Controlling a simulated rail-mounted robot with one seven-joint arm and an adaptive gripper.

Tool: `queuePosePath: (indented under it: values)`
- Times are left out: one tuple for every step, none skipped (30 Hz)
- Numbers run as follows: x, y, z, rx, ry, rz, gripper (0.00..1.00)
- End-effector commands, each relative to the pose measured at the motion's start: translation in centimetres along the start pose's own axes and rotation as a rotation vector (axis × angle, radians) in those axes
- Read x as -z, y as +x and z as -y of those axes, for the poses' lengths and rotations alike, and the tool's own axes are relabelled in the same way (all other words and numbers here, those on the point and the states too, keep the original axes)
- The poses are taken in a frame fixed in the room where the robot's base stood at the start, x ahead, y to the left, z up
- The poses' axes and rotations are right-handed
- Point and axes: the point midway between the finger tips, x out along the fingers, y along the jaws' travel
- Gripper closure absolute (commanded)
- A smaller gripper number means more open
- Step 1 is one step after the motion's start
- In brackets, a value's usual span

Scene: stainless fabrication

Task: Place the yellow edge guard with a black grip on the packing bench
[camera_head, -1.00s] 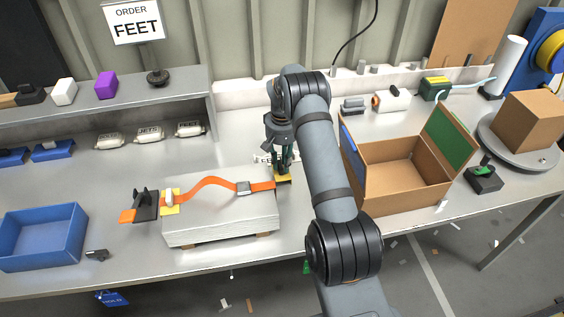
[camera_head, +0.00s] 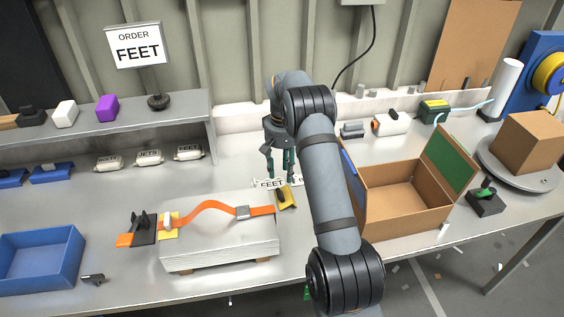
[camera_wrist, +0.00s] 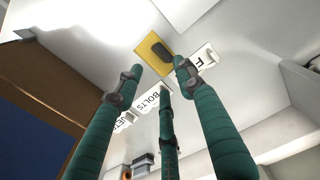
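The yellow edge guard with a black grip (camera_head: 287,198) lies on the packing bench (camera_head: 235,160), just off the right end of the pale strapped stack (camera_head: 220,240). It also shows in the wrist view (camera_wrist: 150,47), beyond my fingertips, beside white label tags. My gripper (camera_head: 280,174) stands just behind the guard, its green fingers spread and nothing between them. The wrist view shows the fingers (camera_wrist: 158,75) apart and clear of the guard. Another yellow guard (camera_head: 168,232) sits at the stack's left end under the orange strap (camera_head: 205,184).
An open cardboard box (camera_head: 405,212) stands right of my arm. A blue bin (camera_head: 40,262) is at the left, and a raised shelf (camera_head: 190,80) runs along the back left. Bare bench lies left of my gripper.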

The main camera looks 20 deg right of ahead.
Motion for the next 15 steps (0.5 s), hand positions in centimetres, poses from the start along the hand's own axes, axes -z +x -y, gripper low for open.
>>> queuePosePath:
  values:
    - [0.1, -1.0, 0.0, 0.001, 0.001, -0.005, 0.62]
    - [0.1, -1.6, 0.0, 0.001, 0.001, -0.004, 0.62]
    - [0.1, -2.3, 0.0, 0.0, 0.001, -0.005, 0.62]
    - [0.1, -2.8, 0.0, 0.0, 0.0, -0.004, 0.62]
    - [0.1, -3.2, 0.0, 0.001, 0.001, -0.003, 0.62]
    - [0.1, -3.7, 0.0, 0.0, 0.0, -0.003, 0.62]
    - [0.0, -4.0, 0.0, 0.0, 0.001, -0.001, 0.62]
    - [0.0, -4.2, 0.0, 0.0, 0.0, -0.001, 0.62]
    - [0.0, -4.5, 0.0, 0.0, 0.0, -0.001, 0.62]
    - [0.0, -4.6, 0.0, 0.001, 0.0, -0.001, 0.62]
    - [0.0, -4.8, 0.0, 0.001, 0.0, -0.001, 0.62]
    - [0.0, -4.8, 0.0, 0.001, 0.0, -0.001, 0.62]
    - [0.0, -4.9, 0.0, 0.001, 0.0, -0.001, 0.62]
    - [0.0, -4.9, 0.0, 0.001, 0.0, 0.0, 0.62]
    - [0.0, -4.9, 0.0, 0.001, 0.0, 0.0, 0.62]
